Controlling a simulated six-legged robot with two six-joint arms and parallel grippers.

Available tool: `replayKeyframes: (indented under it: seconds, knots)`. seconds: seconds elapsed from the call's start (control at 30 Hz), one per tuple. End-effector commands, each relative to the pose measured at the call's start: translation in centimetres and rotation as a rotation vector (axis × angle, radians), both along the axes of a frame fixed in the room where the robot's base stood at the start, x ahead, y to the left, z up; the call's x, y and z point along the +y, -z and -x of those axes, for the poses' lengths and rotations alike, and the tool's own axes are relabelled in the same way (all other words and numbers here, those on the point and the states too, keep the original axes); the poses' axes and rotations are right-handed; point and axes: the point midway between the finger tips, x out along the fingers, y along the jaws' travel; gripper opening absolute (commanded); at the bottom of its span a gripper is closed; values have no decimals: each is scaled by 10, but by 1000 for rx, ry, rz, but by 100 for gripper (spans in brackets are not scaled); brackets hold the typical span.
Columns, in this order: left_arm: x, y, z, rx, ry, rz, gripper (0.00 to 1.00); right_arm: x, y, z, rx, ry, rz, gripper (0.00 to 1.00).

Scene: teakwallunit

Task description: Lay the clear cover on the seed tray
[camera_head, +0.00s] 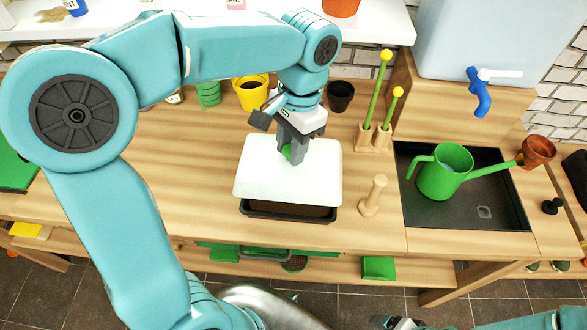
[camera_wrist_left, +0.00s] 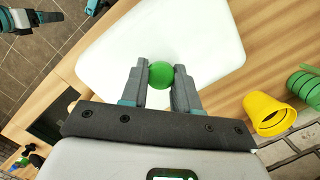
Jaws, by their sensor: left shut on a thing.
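The cover (camera_head: 262,182) looks milky white, with a round green knob (camera_wrist_left: 160,75) at its middle. My left gripper (camera_head: 289,155) is shut on the knob; its two fingers stand on either side of it in the left wrist view. The dark seed tray (camera_head: 290,212) is under the cover in the head view, with its front edge and some brown soil showing. The cover hides the rest of the tray and appears shifted toward the back; I cannot tell whether they touch. My right gripper (camera_head: 398,323) shows only partly at the bottom edge.
Behind are a yellow pot (camera_head: 251,93), a black pot (camera_head: 340,96) and a holder (camera_head: 374,137) with yellow-tipped sticks. A green watering can (camera_head: 444,172) sits in the sink. Bench left of the cover is clear.

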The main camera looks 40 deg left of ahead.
Motion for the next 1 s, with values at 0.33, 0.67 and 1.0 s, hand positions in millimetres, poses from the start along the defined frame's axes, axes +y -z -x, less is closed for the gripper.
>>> replayKeyframes:
  seconds: [0.33, 0.67, 1.0]
  knots:
    - [-2, 47, 0, 2, 0, 0, 0, 0, 2, 0, 0, 0, 0, 87]
    - [-3, 71, -2, -2, 1, 0, 0, 0, 3, 0, 0, 0, 0, 87]
    - [-3, 74, -2, -1, 1, 0, 56, 0, 5, 0, 0, 0, 0, 87]
